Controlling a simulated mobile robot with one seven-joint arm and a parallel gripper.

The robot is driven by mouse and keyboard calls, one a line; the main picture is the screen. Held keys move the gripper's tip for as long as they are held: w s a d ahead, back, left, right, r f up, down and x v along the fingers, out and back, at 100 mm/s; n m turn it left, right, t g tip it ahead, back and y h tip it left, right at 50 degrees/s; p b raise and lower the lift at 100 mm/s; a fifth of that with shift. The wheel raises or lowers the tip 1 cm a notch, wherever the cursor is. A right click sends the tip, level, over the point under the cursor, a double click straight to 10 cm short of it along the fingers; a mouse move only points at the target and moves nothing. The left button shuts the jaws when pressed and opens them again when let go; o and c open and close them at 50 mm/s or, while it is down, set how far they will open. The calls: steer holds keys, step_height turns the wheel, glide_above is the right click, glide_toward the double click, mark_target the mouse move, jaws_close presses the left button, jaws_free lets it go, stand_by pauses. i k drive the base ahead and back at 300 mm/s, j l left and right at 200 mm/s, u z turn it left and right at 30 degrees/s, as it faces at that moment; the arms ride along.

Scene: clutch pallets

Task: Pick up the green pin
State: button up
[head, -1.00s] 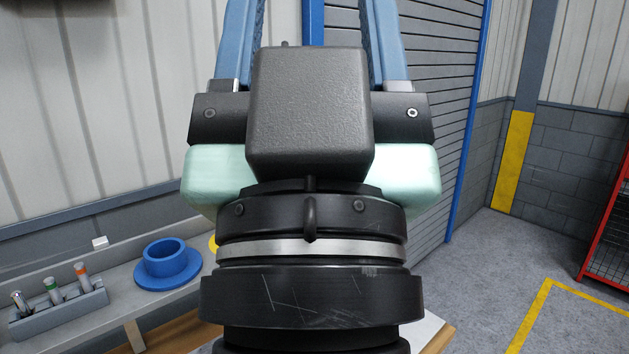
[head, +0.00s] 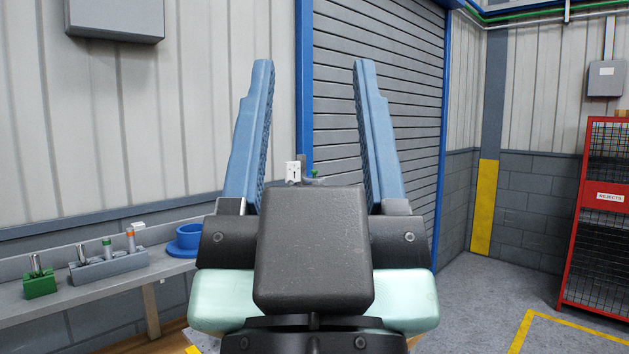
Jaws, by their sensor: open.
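A pin with a green band (head: 107,249) stands upright in a grey rack (head: 122,264) on the bench at the left.
A green block (head: 40,285) with a metal pin stands left of the rack. A blue flanged ring (head: 187,241) sits right of it on the bench. A white card (head: 293,172) shows near the green-topped item. A red mesh cage (head: 597,220) stands right, beside open floor.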

mark_target(106, 240)
steer(key=i+j, duration=0.25)
steer(key=j, duration=0.15)
steer(key=i+j+z, duration=0.1)
steer(key=i+j, duration=0.4)
steer(key=j, duration=0.25)
steer(key=i+j+z, duration=0.1)
steer(key=i+j, duration=0.15)
steer(key=j, duration=0.15)
steer(key=i+j, duration=0.25)
steer(key=j, duration=0.2)
